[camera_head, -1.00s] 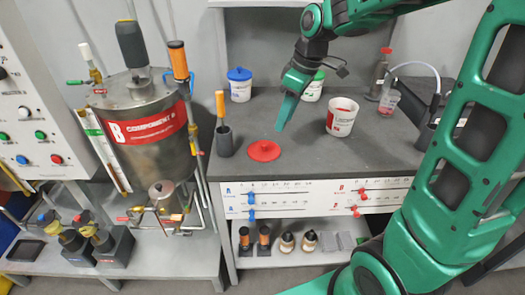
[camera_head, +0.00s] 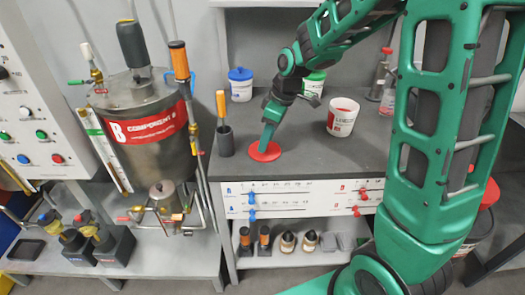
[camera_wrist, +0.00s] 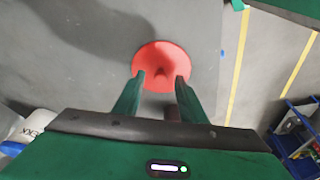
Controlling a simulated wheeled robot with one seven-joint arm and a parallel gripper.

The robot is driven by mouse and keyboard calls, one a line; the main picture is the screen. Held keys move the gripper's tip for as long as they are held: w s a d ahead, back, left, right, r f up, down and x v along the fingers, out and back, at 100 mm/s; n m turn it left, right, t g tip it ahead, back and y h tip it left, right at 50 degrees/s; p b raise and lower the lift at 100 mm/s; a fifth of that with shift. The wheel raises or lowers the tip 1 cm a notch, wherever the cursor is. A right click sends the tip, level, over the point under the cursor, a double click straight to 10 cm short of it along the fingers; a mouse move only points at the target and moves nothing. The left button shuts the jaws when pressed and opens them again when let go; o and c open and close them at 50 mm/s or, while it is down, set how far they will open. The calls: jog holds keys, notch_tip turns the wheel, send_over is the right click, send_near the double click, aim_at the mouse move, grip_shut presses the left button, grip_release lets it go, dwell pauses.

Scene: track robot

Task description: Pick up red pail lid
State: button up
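The red pail lid (camera_head: 264,151) lies flat on the dark grey bench top, near its front edge. In the wrist view the lid (camera_wrist: 161,56) is a red disc with a small raised knob at its middle. My gripper (camera_head: 264,146) points down at the lid from above. In the wrist view my gripper (camera_wrist: 161,82) has its two green fingers apart, with the lid's near part between the tips and nothing held. I cannot tell how far the tips are above the lid.
An orange-handled tool in a dark cup (camera_head: 225,140) stands left of the lid. An open white pail with a red label (camera_head: 342,117) stands to the right. A blue-lidded tub (camera_head: 240,85) and a green-lidded tub (camera_head: 313,83) stand behind. The steel tank (camera_head: 150,130) is further left.

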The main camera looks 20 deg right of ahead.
jog(key=shift+w+a+f, duration=0.1)
jog(key=shift+f, duration=0.35)
grip_shut()
jog(key=shift+r, duration=0.15)
